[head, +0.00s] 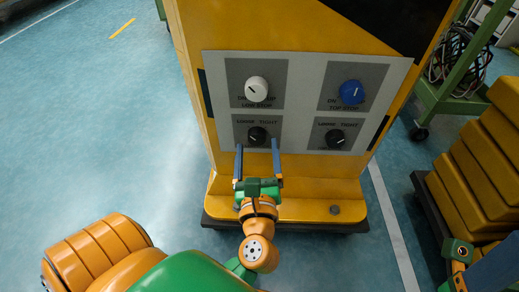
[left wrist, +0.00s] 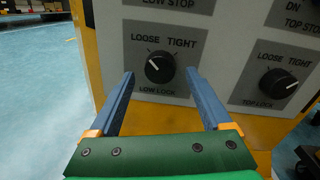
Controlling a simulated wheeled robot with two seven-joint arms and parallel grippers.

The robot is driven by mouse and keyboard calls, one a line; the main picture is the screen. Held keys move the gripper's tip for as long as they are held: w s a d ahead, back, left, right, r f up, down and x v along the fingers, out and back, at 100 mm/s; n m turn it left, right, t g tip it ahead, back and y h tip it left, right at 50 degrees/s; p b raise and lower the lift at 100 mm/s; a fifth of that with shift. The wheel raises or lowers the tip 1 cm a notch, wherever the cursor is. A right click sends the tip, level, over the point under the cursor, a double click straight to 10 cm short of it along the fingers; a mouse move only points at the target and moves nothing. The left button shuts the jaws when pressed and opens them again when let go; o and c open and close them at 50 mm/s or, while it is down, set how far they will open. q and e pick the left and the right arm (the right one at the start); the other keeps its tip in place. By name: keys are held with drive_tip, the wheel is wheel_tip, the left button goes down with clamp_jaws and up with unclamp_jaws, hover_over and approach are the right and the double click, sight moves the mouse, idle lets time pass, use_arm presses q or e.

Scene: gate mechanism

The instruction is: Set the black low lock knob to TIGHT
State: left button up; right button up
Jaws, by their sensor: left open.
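The black low lock knob (head: 257,135) is on the lower left plate of the grey panel, below the white knob. In the left wrist view the low lock knob (left wrist: 159,68) sits under the words LOOSE and TIGHT, and its white mark points up and left, toward LOOSE. My left gripper (head: 257,146) is open in front of it. Its two blue fingers (left wrist: 159,74) stand to the left and right of the knob, with a gap on both sides and nothing held. Part of my right arm or gripper (head: 458,252) shows at the lower right edge, cut off.
A white low stop knob (head: 256,89), a blue top stop knob (head: 351,92) and a black top lock knob (head: 335,138) share the panel (head: 305,100). A yellow ledge (head: 310,210) juts out below. Yellow stacked blocks (head: 480,170) and a green cart (head: 450,100) stand at right.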

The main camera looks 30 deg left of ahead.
use_arm(q)
drive_tip(key=shift+x, duration=0.85)
clamp_jaws()
